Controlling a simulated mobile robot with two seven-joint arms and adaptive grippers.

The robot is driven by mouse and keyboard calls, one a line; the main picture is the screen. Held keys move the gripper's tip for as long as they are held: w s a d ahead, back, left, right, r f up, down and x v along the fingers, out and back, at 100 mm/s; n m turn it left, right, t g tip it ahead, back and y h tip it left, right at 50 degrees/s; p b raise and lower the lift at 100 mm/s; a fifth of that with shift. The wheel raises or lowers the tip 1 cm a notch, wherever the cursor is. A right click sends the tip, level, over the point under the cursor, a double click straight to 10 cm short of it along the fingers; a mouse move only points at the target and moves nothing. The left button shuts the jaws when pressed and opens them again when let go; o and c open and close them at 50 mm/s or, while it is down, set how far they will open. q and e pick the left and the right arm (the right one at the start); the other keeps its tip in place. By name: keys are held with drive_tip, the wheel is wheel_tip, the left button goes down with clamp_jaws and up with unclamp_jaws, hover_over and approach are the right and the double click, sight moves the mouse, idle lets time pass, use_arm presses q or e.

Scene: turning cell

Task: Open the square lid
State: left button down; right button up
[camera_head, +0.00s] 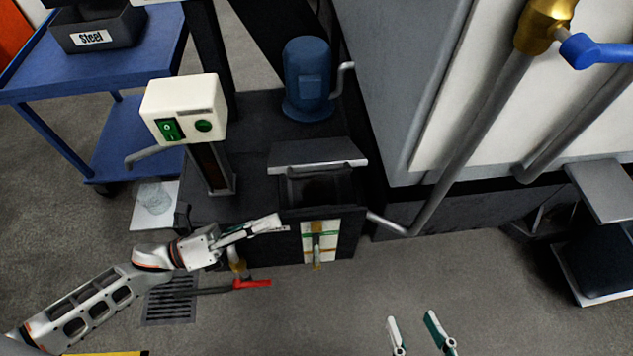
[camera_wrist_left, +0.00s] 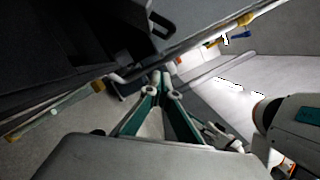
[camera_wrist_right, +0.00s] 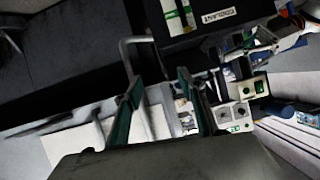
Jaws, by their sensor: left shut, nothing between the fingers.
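The square lid (camera_head: 318,153) is a grey plate on the dark tank (camera_head: 265,185) in the middle of the head view. It stands raised and tilted at the back of a square dark opening (camera_head: 318,188), which shows below it. My left gripper (camera_head: 280,222) is shut and empty, at the tank's front left edge, below and left of the lid. Its closed fingers show in the left wrist view (camera_wrist_left: 161,76). My right gripper (camera_head: 411,317) is open and empty over the floor at the bottom; its parted fingers show in the right wrist view (camera_wrist_right: 158,84).
A blue motor (camera_head: 307,78) stands behind the lid, and a white switch box (camera_head: 185,110) on a post to its left. A bent grey pipe (camera_head: 440,190) runs right of the tank. A red-handled valve (camera_head: 252,284) sits below my left gripper. Floor in front is clear.

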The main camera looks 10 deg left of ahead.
use_arm(q)
drive_tip(key=w+d+r, duration=0.4)
drive_tip(key=w+d, duration=0.3)
drive_tip(key=shift+w+d+r+m, duration=0.15)
drive_tip(key=shift+d+r+m, duration=0.05)
drive_tip(key=shift+d+m, duration=0.2)
use_arm(e)
drive_tip(key=shift+w+a+r, duration=0.15)
drive_tip(key=shift+r, duration=0.15)
